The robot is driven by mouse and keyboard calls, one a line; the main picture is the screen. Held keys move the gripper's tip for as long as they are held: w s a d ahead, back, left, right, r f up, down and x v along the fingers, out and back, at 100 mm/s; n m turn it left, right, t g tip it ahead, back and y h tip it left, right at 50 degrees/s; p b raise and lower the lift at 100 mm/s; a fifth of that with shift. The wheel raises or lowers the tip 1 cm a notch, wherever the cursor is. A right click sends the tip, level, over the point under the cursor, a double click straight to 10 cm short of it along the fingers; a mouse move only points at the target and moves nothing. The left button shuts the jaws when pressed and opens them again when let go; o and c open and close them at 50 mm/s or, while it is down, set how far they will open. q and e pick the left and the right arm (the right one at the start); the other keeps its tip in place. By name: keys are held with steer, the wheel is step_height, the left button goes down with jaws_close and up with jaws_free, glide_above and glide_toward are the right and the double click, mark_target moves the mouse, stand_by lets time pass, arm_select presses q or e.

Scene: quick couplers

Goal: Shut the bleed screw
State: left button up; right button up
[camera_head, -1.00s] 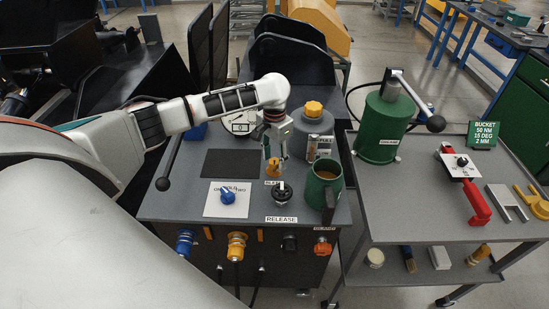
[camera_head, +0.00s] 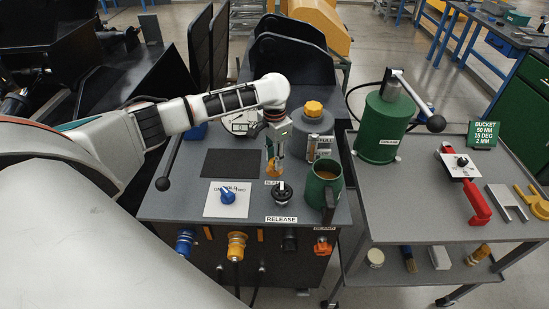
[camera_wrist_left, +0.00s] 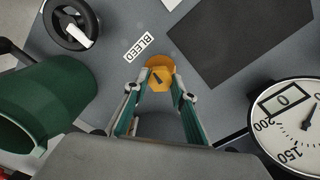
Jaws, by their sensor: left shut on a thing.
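The orange bleed screw (camera_head: 273,171) stands on the grey console top behind the BLEED label, which is partly hidden in the head view. The left wrist view shows the screw (camera_wrist_left: 159,77) with a dark mark on its top, and the whole BLEED label (camera_wrist_left: 138,46) beside it. My left gripper (camera_head: 273,156) points down from above and is shut on the screw, one finger on each side. My right gripper is not in view.
A green mug (camera_head: 324,186) with brown liquid and a black release knob (camera_head: 283,196) stand close by. Behind are a dial gauge (camera_head: 239,122) and a grey canister with a yellow cap (camera_head: 312,109). A dark mat area is clear.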

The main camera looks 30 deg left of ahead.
arm_select(q)
steer(key=m, duration=1.2)
steer(key=shift+m, duration=0.3)
steer(key=m, duration=0.4)
steer(key=shift+m, duration=0.3)
steer(key=m, duration=0.4)
steer(key=shift+m, duration=0.3)
steer(key=m, duration=0.3)
steer(key=shift+m, duration=0.3)
steer(key=m, duration=0.4)
steer(key=shift+m, duration=2.3)
